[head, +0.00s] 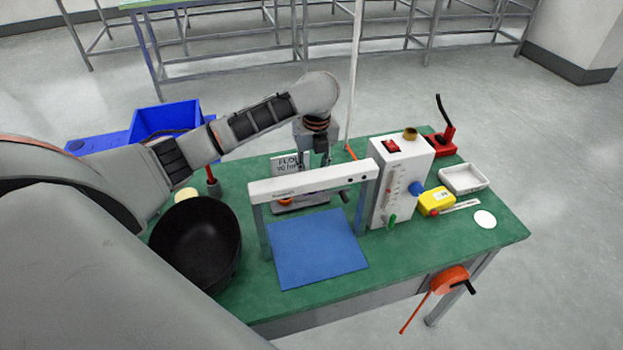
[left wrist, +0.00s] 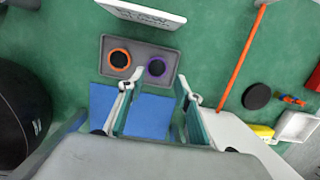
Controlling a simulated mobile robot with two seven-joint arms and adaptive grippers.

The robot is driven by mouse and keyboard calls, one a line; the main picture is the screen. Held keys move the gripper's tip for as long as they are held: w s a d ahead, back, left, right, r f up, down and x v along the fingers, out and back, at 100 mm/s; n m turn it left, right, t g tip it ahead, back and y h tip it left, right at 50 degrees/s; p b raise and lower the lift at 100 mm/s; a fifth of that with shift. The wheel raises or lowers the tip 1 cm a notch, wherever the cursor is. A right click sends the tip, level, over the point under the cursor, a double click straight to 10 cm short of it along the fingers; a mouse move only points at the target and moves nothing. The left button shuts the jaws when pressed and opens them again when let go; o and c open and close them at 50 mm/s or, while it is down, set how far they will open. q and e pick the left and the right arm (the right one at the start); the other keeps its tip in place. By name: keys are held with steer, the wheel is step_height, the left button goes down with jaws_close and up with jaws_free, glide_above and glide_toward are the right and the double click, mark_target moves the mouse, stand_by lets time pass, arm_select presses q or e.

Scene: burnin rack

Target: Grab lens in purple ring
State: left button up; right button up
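The lens in the purple ring (left wrist: 157,67) is a dark disc in the right half of a grey tray (left wrist: 140,44). A lens in an orange ring (left wrist: 119,59) lies to its left in the same tray. My left gripper (left wrist: 160,78) is open and empty in the left wrist view, its fingertips either side of the purple-ringed lens in the picture; its height above the tray is unclear. In the head view my left gripper (head: 322,157) points down behind a white bar, which partly hides the tray. My right gripper is not in view.
The white bar (head: 312,183) on posts stands over a blue mat (head: 318,250). A sign (head: 289,163) stands behind the tray. A white box with knobs (head: 402,180) is at right, a black bowl (head: 196,243) at left. The green table front is clear.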

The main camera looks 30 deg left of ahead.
arm_select(q)
steer(key=f, duration=0.3)
steer(key=shift+s+f, duration=0.15)
steer(key=shift+s, duration=0.05)
steer(key=shift+w+a+f, duration=0.1)
steer(key=shift+a+f, duration=0.05)
steer(key=shift+f, duration=1)
steer(key=shift+w+a+f, duration=0.1)
steer(key=shift+f, duration=1)
steer(key=c, duration=0.5)
